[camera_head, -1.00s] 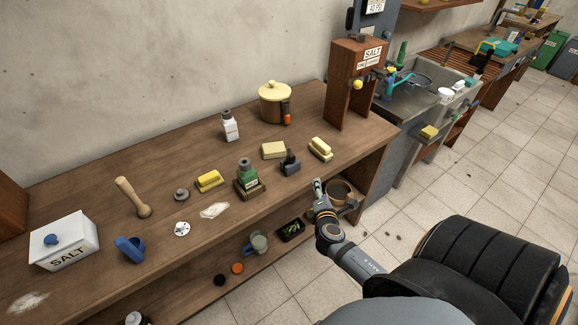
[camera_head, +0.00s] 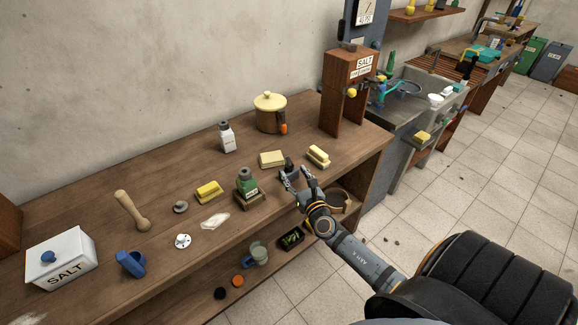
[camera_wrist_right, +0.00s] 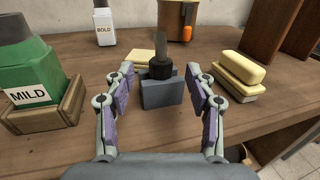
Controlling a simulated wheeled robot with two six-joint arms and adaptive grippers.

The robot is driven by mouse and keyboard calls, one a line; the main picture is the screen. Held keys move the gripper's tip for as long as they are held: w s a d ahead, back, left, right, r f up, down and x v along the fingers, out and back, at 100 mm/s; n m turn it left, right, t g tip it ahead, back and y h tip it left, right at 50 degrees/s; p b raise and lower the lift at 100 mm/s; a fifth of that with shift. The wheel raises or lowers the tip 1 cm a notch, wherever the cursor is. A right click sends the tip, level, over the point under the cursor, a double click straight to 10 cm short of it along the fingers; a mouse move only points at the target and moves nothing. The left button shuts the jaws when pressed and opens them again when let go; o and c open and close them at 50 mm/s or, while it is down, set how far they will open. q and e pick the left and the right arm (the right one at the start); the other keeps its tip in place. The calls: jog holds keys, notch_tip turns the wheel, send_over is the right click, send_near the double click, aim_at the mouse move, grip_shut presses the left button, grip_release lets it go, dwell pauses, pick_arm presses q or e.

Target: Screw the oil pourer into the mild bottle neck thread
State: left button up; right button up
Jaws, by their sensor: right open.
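The mild bottle (camera_head: 247,184) is green with a white label and a grey top, upright in a wooden holder (camera_head: 249,201). It also shows at the left of the right wrist view (camera_wrist_right: 32,75), its top cut off. The oil pourer (camera_wrist_right: 160,66) is a dark spout with a wide collar, upright in a grey block (camera_wrist_right: 161,93). My right gripper (camera_head: 296,179) is open at the counter's front edge, close to the block. In the right wrist view its two fingers (camera_wrist_right: 161,80) stand left and right of the block, with nothing held. My left gripper is not in view.
Yellow bars (camera_wrist_right: 240,72) lie just right of the block, and another yellow block (camera_head: 271,159) lies behind it. The bold bottle (camera_head: 226,137) and a lidded pot (camera_head: 270,113) stand farther back. A wooden salt dispenser (camera_head: 345,97) stands at the counter's right end.

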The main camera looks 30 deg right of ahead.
aim_at(291, 168)
jog(key=w, duration=0.3)
jog(key=w+d, duration=0.1)
jog(key=w, duration=0.1)
jog(key=shift+w+d+f, duration=0.1)
jog(key=shift+w+f, duration=0.1)
jog(key=shift+w, duration=0.2)
jog(key=shift+s+r, duration=0.1)
jog(key=shift+s, duration=0.05)
jog(key=shift+c, duration=1)
grip_shut()
